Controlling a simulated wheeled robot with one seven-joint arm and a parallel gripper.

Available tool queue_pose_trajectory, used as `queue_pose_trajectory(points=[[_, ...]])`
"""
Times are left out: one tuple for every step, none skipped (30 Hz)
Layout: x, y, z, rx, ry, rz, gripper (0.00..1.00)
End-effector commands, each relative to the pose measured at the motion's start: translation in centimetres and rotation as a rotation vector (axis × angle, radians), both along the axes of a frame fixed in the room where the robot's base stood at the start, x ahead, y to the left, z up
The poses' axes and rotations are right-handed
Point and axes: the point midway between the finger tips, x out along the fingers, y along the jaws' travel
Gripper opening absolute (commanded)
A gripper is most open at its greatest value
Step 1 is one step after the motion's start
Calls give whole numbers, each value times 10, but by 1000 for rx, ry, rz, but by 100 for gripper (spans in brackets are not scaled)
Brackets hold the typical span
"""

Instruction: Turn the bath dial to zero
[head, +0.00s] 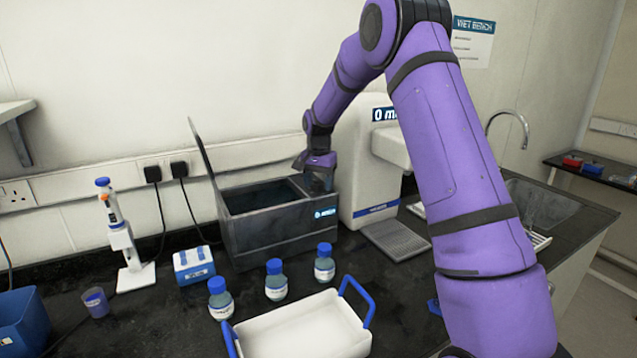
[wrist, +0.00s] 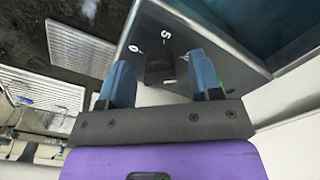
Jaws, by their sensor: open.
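The water bath (head: 268,240) is a dark grey open box on the bench, with its lid raised at its left. My gripper (head: 318,175) is at the bath's right end in the head view. In the wrist view the dark bath dial (wrist: 160,68) sits on the bath's grey face, with the marks 0 and 5 printed beside it. My gripper (wrist: 163,85) is open there, its two blue fingers on either side of the dial. I cannot tell whether they touch it. The dial is hidden in the head view, and its pointer is not clear.
A white dispenser (head: 361,170) stands close to the right of the bath, with a grey drip grate (head: 397,240) in front. Several blue-capped bottles (head: 276,280) and a white tray with blue handles (head: 300,330) stand in front. A pipette stand (head: 125,245) is at the left.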

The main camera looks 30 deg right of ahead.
Motion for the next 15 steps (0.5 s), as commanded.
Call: queue_pose_trajectory(points=[[0,0,0,0,0,0,59],[0,0,0,0,0,0,59],[0,0,0,0,0,0,59],[0,0,0,0,0,0,59],[0,0,0,0,0,0,59],[0,0,0,0,0,0,52],[0,0,0,0,0,0,45],[0,0,0,0,0,0,38],[0,0,0,0,0,0,29],[0,0,0,0,0,0,22],[0,0,0,1,-1,0,15],[0,0,0,1,-1,0,10],[0,0,0,1,-1,0,10],[0,0,0,1,-1,0,10],[0,0,0,1,-1,1,10]])
